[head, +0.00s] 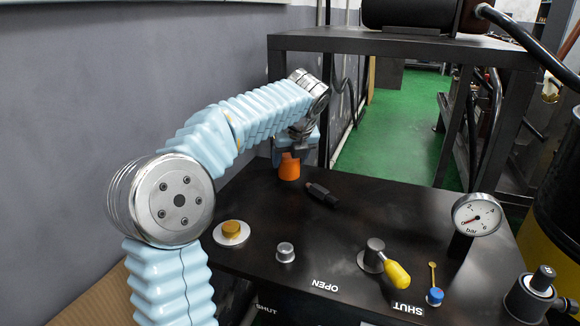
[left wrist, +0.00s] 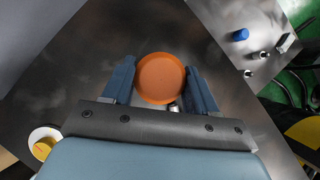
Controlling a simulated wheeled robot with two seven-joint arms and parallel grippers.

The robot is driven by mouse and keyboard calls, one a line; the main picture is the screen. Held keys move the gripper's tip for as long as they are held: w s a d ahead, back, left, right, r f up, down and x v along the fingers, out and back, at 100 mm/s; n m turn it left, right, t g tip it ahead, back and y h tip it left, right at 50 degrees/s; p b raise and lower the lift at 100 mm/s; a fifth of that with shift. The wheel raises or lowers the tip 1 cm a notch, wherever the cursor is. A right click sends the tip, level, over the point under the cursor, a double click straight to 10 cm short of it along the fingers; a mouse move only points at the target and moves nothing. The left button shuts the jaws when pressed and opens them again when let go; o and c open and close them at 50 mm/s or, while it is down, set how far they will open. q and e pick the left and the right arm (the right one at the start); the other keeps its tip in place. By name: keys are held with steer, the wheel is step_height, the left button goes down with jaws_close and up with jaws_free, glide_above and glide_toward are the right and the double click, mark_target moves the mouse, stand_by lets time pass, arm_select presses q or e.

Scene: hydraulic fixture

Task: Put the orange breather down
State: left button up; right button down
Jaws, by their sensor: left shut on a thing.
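The orange breather (head: 289,168) is at the far left part of the black tabletop in the head view. My left gripper (head: 288,150) is above it, pointing down, and shut on it. In the left wrist view the breather (left wrist: 161,78) shows as a round orange top between the two blue fingers of my left gripper (left wrist: 161,85). Its lower end is close to the tabletop; I cannot tell whether it touches. My right gripper is not in view.
A dark fitting (head: 322,194) lies just right of the breather. Nearer are a yellow cap on a pale disc (head: 231,232), a silver knob (head: 285,252), a yellow-handled valve (head: 385,262), a blue-capped part (head: 435,296) and a gauge (head: 476,214). The tabletop's middle is mostly clear.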

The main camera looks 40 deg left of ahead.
arm_select(q)
steer(key=shift+d+f, duration=0.1)
steer(key=shift+f, duration=0.9)
steer(key=shift+s, duration=0.1)
steer(key=shift+f, duration=0.15)
steer(key=o, duration=1.2)
steer(key=shift+c, duration=0.2)
steer(key=shift+d+r, duration=0.15)
steer(key=shift+r, duration=0.35)
steer(key=p+v, duration=0.1)
steer(key=v, duration=1)
steer(key=shift+p, duration=0.4)
steer(key=shift+s+r, duration=0.1)
